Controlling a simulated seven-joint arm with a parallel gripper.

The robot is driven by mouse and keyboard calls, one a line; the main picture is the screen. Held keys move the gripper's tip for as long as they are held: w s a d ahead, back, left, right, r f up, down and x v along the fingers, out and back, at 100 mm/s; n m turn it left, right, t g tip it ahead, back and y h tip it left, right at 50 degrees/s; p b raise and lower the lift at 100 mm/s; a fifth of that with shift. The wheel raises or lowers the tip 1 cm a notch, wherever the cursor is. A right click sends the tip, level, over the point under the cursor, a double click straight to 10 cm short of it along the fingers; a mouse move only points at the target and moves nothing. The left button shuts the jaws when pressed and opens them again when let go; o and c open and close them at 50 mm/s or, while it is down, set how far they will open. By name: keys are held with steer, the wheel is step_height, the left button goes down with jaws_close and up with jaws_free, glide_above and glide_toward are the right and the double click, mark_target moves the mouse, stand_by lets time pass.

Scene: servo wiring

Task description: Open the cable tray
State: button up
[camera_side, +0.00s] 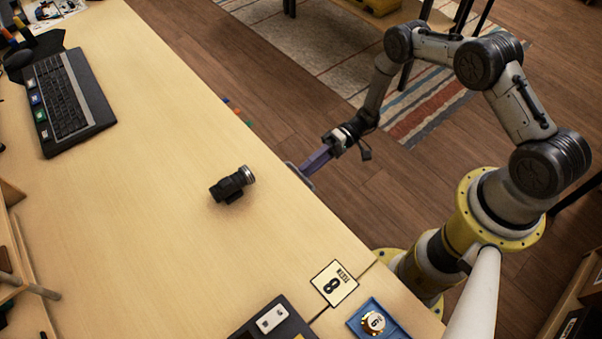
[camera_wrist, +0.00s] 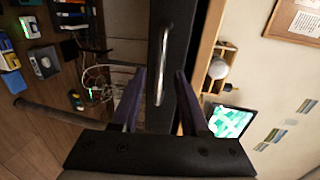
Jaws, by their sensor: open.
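A black panel (camera_wrist: 158,110) with a silver bar handle (camera_wrist: 163,62) runs up the middle of the wrist view; it looks like the cable tray's front. In the side view, a grey handle (camera_side: 297,174) sticks out at the desk's edge. My gripper (camera_side: 305,172), with purple fingers, is at that edge, by the handle. In the wrist view my gripper (camera_wrist: 159,72) is open, with one finger on each side of the handle's line. Nothing is seen held. I cannot tell whether the fingers touch the handle. The tray's inside is hidden.
White cables (camera_wrist: 97,78) hang in a tangle beside the panel. On the wooden desk (camera_side: 150,190) lie a black cylindrical device (camera_side: 232,185), a keyboard (camera_side: 70,98), a card marked 8 (camera_side: 334,284) and a blue tray (camera_side: 378,322). The floor beside the desk is clear near my gripper.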

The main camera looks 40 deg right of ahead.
steer(key=shift+x, duration=1.5)
jaws_close()
stand_by(0.4)
